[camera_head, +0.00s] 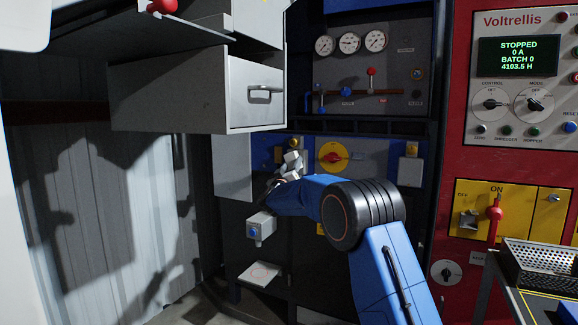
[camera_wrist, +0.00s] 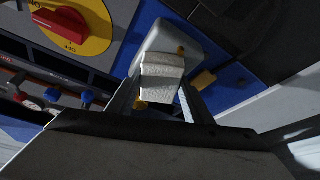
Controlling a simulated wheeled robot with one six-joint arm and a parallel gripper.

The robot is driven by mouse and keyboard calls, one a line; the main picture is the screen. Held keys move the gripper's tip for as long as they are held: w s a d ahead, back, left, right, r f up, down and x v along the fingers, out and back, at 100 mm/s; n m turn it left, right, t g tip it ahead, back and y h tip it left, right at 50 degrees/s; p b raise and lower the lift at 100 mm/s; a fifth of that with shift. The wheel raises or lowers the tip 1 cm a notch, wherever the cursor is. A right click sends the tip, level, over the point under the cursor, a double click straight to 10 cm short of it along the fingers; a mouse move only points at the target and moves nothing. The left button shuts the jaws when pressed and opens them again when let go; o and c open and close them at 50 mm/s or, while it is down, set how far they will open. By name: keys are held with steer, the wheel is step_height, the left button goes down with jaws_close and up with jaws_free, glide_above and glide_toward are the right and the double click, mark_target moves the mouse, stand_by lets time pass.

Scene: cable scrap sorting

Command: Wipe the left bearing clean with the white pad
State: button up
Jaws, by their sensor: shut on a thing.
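The white pad (camera_wrist: 162,76) is a small textured block between the fingers of my gripper (camera_wrist: 160,92), which is shut on it. In the head view, my gripper (camera_head: 287,174) is at the blue panel left of the yellow dial. The left bearing (camera_wrist: 170,38) appears as a pale grey rounded housing with a small orange spot, directly behind the pad in the wrist view. The pad covers part of it. I cannot tell whether pad and bearing touch. In the head view my gripper hides most of the bearing.
A yellow dial with a red knob (camera_head: 333,157) is just right of my gripper. A similar grey housing (camera_head: 410,170) stands farther right. An open grey drawer (camera_head: 255,92) juts out above left. A grey box with a blue button (camera_head: 260,229) hangs below.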

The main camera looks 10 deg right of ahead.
steer(key=s+d, duration=0.2)
steer(key=d, duration=0.1)
stand_by(0.4)
steer(key=w+a, duration=0.4)
steer(key=a, duration=0.2)
steer(key=shift+w, duration=0.15)
stand_by(0.8)
steer(key=s+a, duration=0.3)
steer(key=s, duration=0.2)
steer(key=shift+a, duration=0.2)
stand_by(0.5)
steer(key=shift+s+a, duration=0.1)
